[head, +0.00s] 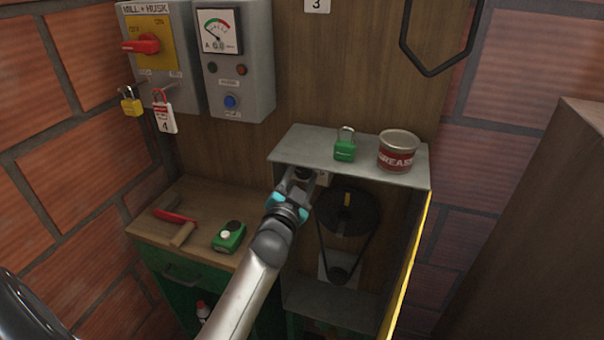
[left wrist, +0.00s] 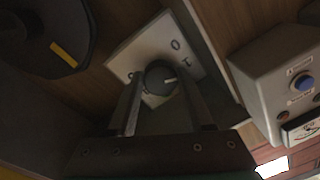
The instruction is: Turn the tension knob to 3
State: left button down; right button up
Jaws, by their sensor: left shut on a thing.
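The tension knob (left wrist: 160,78) is a round dark knob with a short pale pointer line. It sits on a light square plate (left wrist: 125,58) with dark marks, too small to read surely. In the left wrist view the pointer aims to the right, near the marks on that side. My left gripper (head: 300,180) reaches under the grey shelf in the head view, beside the pulley. Its two fingers are shut on the knob from both sides. In the head view the gripper mostly hides the knob and its plate. My right gripper is in neither view.
A black pulley (head: 347,212) with a belt is right of the gripper. The shelf (head: 310,145) above holds a green padlock (head: 345,150) and a grease tin (head: 397,155). A green device (head: 229,237) and a red-handled tool (head: 175,216) lie on the bench. A control box (head: 238,85) hangs behind.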

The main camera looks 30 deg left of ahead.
pick_arm(q)
jog(key=m, duration=0.5)
jog(key=m+h, duration=0.1)
jog(key=m, duration=0.3)
jog(key=shift+a+m+t+p, duration=0.1)
jog(key=shift+m+t+p, duration=0.2)
jog(key=shift+m, duration=0.1)
jog(key=m, duration=0.5)
jog(key=shift+m+h+p, duration=0.3)
jog(key=shift+m+p, duration=0.15)
jog(key=shift+m, duration=1.55)
jog(key=shift+c, duration=1.4)
grip_release()
jog(key=shift+s, duration=0.1)
